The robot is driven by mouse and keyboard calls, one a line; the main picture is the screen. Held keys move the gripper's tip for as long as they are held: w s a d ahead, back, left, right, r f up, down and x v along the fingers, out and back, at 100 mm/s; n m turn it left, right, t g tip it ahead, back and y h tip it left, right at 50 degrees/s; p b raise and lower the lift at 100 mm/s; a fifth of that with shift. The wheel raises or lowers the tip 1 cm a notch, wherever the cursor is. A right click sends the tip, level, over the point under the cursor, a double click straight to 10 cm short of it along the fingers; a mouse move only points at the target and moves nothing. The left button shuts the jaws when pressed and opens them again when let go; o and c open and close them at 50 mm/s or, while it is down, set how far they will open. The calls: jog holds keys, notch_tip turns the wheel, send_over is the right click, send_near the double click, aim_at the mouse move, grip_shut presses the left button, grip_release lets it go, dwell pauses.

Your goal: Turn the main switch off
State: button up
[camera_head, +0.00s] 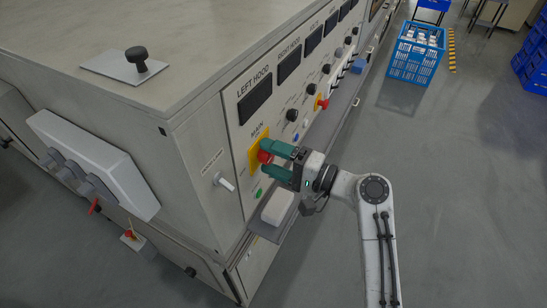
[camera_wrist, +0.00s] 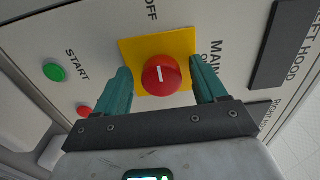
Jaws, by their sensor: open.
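The main switch is a round red knob (camera_wrist: 158,84) with a white mark, on a yellow plate (camera_wrist: 128,46). In the wrist view the mark runs roughly up and down. The OFF label is above the plate and MAIN and ON are to its right. In the head view the red knob (camera_head: 264,156) is partly hidden by my gripper. My gripper (camera_wrist: 161,71) is open, with its green fingers on both sides of the knob. A gap shows beside the knob in the wrist view; contact cannot be told in the head view (camera_head: 267,151).
A green START button (camera_wrist: 54,71) and a small red button (camera_wrist: 84,111) sit beside the plate. A white-handled switch (camera_head: 225,182) is left of the knob. A ledge with a white block (camera_head: 278,207) juts out below. Open floor (camera_head: 450,190) lies to the right.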

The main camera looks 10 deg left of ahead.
jog(key=v, duration=1)
jog(key=shift+d+b, duration=0.35)
jog(key=shift+s, duration=0.15)
